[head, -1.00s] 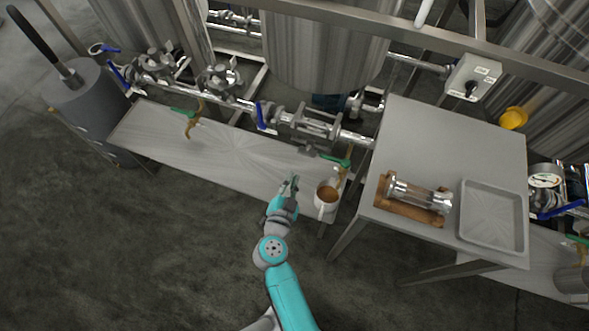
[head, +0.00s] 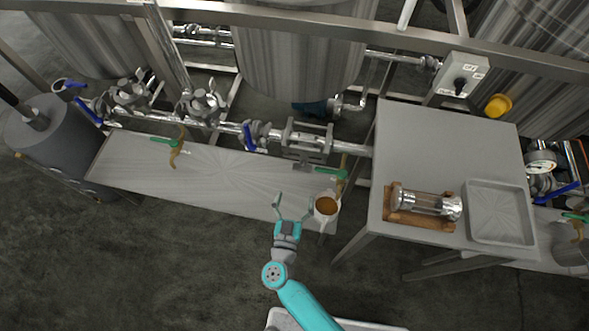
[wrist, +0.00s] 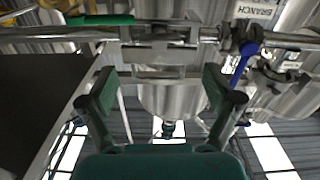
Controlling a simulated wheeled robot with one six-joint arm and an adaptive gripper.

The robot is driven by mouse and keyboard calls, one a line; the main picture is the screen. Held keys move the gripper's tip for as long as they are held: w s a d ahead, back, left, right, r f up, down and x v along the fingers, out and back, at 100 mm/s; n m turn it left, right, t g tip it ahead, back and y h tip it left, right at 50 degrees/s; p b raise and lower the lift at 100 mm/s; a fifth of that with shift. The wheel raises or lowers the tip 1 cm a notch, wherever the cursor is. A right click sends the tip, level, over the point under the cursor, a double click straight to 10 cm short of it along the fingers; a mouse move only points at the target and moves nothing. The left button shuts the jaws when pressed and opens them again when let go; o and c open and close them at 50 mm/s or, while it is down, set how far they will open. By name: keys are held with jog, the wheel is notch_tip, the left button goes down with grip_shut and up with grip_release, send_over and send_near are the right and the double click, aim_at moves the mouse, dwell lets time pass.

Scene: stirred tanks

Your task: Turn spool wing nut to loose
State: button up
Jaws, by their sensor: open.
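A metal pipe section with straight bars along it, which looks like the spool (head: 307,141), sits in the pipe run behind the low bench. It also shows in the wrist view (wrist: 160,58), beyond my fingers. Its wing nut is too small to make out in either view, so I cannot tell whether it is tight or loose. My gripper (head: 292,207) is open and empty, near the bench's front edge and left of a mug. In the wrist view, its two dark fingers (wrist: 158,92) are spread, with the spool apart from them.
The mug (head: 325,206) stands on the low bench (head: 225,185). A blue valve handle (head: 249,137) is left of the spool, and a green handle (head: 328,171) is below it. The table (head: 430,135) at right holds a glass cylinder (head: 425,202) and a tray (head: 500,240).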

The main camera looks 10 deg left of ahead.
aim_at(303, 166)
jog(key=w, duration=0.9)
jog(key=shift+w+d, duration=0.15)
jog(key=shift+d, duration=0.05)
